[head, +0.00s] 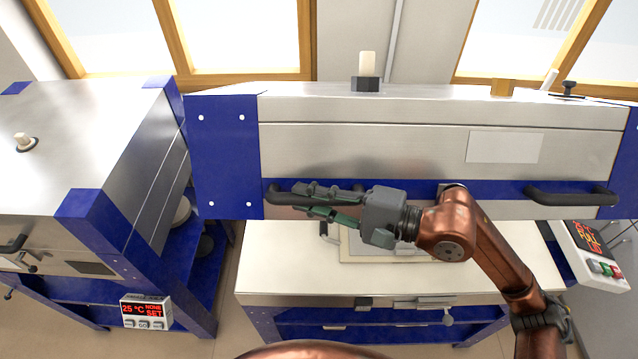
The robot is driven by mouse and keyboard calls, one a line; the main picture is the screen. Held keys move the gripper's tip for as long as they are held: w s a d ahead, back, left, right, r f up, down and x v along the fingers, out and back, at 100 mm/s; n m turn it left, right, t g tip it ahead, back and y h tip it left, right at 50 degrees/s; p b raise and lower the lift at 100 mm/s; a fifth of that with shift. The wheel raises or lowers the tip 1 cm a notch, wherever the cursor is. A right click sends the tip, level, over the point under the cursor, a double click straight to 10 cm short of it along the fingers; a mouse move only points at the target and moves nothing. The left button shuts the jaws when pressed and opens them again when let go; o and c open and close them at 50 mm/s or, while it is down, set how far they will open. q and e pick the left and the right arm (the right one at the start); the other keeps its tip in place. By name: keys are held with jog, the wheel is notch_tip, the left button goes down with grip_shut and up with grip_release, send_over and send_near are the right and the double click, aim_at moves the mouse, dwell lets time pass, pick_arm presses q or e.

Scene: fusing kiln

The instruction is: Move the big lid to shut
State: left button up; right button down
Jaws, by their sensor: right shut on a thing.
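The big lid (360,146) is a steel box front with blue corners and a blue lower band, and it stands raised above the kiln's pale bed (290,270). It carries two dark bar handles, one at the left (284,196) and one at the right (570,196). My right gripper (312,200) reaches in from the lower right and is shut on the left handle, with its fingers hiding much of the bar. A gap shows between the lid's lower edge and the bed. My left gripper is out of view.
A smaller steel and blue kiln (85,130) stands at the left with a red display box (147,311) in front. A control panel (597,252) with buttons sits at the right. A framed flat piece (395,250) lies on the bed under the lid. Floor shows between the kilns.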

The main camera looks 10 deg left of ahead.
jog(key=shift+s+f+b, duration=0.35)
jog(key=shift+f, duration=0.3)
jog(key=c, duration=1.8)
grip_release()
jog(key=shift+o, duration=0.2)
jog(key=shift+d, duration=0.1)
jog(key=shift+d, duration=0.15)
jog(key=v, duration=1.1)
jog(key=shift+d, duration=0.3)
jog(key=shift+s+f, duration=0.1)
jog(key=shift+s, duration=0.05)
